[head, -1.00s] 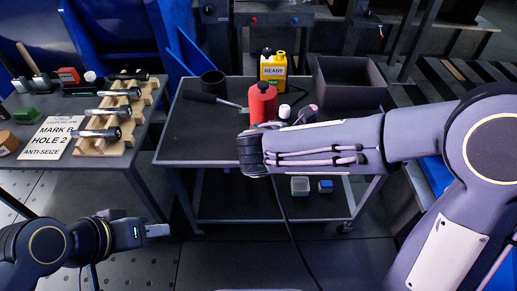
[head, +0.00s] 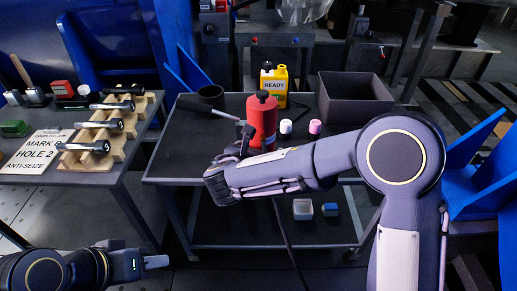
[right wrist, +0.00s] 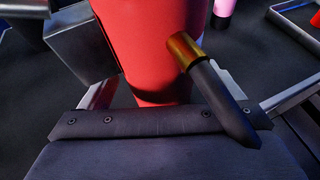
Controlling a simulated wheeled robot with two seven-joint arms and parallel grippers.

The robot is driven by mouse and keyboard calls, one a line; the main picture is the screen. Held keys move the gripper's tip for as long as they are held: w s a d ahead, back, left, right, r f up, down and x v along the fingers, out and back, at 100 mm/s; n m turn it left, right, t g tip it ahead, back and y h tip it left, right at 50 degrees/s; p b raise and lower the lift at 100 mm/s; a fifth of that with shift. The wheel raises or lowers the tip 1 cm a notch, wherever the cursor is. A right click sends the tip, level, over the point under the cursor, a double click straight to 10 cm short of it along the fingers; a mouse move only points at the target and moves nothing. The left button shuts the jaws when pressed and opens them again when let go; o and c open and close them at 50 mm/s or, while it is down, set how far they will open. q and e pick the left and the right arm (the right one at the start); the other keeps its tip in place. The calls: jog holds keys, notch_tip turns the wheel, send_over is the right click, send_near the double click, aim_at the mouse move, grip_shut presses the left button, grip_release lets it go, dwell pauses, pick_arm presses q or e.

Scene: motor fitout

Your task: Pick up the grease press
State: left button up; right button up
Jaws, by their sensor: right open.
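The grease press (head: 263,120) looks like an upright red cylinder on the dark cart top, with a black-gripped lever (head: 208,106) reaching out to its left. My right gripper (head: 246,146) is at its lower left side, partly hidden by my wrist. In the right wrist view the red body (right wrist: 150,45) fills the space ahead of the palm, between the open jaws. A brass fitting with a black nozzle (right wrist: 222,95) points toward the palm. Contact with the fingers is unclear. My left gripper (head: 154,262) is low at the left, away from the cart; its jaw opening is unclear.
A yellow "READY" jug (head: 274,84) stands behind the press. A white-capped bottle (head: 286,127) and a pink one (head: 315,127) stand to its right. A wooden rack (head: 112,130) holds tools at left.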

jog(key=shift+x, duration=0.9)
jog(key=shift+c, duration=0.5)
jog(key=shift+s, duration=0.1)
jog(key=c, duration=1.2)
jog(key=shift+r, duration=0.25)
jog(key=shift+c, duration=0.4)
jog(key=shift+r, duration=0.1)
